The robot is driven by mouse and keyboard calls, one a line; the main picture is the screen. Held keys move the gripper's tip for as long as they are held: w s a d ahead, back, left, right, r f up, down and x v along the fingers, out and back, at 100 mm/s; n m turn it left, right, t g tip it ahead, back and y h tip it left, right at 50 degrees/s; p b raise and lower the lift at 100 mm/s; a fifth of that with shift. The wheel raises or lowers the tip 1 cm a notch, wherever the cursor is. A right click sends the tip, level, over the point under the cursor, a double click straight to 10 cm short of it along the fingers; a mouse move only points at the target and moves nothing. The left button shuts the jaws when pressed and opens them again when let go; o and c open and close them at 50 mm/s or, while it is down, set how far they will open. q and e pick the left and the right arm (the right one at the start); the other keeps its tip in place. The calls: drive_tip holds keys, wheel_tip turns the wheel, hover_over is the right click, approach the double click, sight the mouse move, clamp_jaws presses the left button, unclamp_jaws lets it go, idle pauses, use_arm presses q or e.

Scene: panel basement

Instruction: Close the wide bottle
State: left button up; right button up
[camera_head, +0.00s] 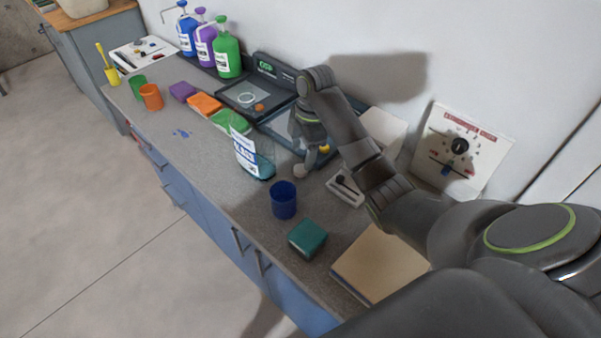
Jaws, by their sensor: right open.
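A wide, see-through bottle with a white and blue label (253,158) and teal contents stands on the grey counter near its front edge. Its top is hard to make out, so I cannot tell whether a cap sits on it. My right gripper (312,166) is open, just to the right of the bottle and pointing down toward the counter. It is apart from the bottle, and its fingers are partly hidden and dark. A small orange piece (259,107) lies on the dark device behind; I cannot tell whether it is a cap. My left gripper is not seen.
A blue cup (284,200), a teal block (307,239) and a tan board (380,263) are in front. Green, orange and purple sponges (183,91) lie left. Pump bottles (227,54) line the wall. A switch panel (459,150) leans at right.

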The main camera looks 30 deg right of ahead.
sight(301, 168)
drive_tip(key=shift+w+f+p, duration=0.2)
drive_tip(key=shift+f+p, duration=0.3)
drive_tip(key=shift+f, duration=2.1)
drive_tip(key=shift+c, duration=0.4)
drive_tip(key=c, duration=1)
